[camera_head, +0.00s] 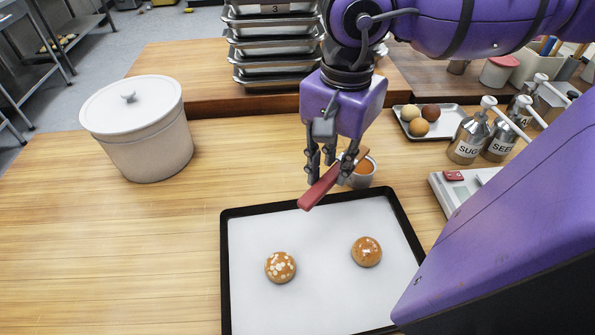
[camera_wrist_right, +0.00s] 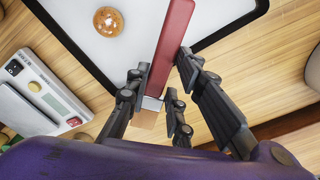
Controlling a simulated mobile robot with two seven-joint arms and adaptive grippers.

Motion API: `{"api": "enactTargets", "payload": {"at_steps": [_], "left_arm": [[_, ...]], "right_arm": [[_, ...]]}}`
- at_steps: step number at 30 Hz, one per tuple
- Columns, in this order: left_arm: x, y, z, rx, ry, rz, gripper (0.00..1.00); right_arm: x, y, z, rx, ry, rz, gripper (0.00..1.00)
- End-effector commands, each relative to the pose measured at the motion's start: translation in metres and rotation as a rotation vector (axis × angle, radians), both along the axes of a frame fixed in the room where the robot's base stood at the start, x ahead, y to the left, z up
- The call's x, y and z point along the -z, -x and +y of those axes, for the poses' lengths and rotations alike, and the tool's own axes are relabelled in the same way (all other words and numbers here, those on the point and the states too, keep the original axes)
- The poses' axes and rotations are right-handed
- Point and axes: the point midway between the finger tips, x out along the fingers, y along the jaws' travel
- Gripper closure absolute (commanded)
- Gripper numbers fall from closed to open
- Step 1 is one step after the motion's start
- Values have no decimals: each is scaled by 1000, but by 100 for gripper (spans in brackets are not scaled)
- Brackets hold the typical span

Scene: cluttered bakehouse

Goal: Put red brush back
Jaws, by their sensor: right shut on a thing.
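The red brush (camera_head: 318,190) is held tilted in my right gripper (camera_head: 326,172). The fingers are closed around it, and its red handle end points down and toward the near left, over the far edge of the baking tray. In the right wrist view the brush (camera_wrist_right: 174,42) runs up from between the fingers (camera_wrist_right: 165,92), with a pale metal band and tan bristles at its lower end. A small metal cup (camera_head: 362,180) with orange content stands just behind and right of the brush. My left gripper is not in view.
A black-rimmed baking tray (camera_head: 226,270) holds two topped buns. A white lidded crock (camera_head: 145,145) stands at left, stacked metal trays (camera_head: 275,48) at the back. The table's left front is clear.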

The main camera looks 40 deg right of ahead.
Motion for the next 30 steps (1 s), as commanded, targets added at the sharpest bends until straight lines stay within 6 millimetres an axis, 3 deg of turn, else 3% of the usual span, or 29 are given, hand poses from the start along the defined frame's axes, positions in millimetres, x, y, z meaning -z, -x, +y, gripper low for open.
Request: {"api": "enactTargets", "payload": {"at_steps": [8, 16, 21, 30], "left_arm": [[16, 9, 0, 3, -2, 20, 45], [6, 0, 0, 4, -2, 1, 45], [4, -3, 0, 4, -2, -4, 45], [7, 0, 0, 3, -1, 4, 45]], "right_arm": [[14, -26, -2, -1, -5, 0, 98], [41, -93, -14, 1, -4, 0, 98], [73, -116, -19, 1, -1, 3, 98], [95, -133, -23, 1, 0, 1, 98]]}}
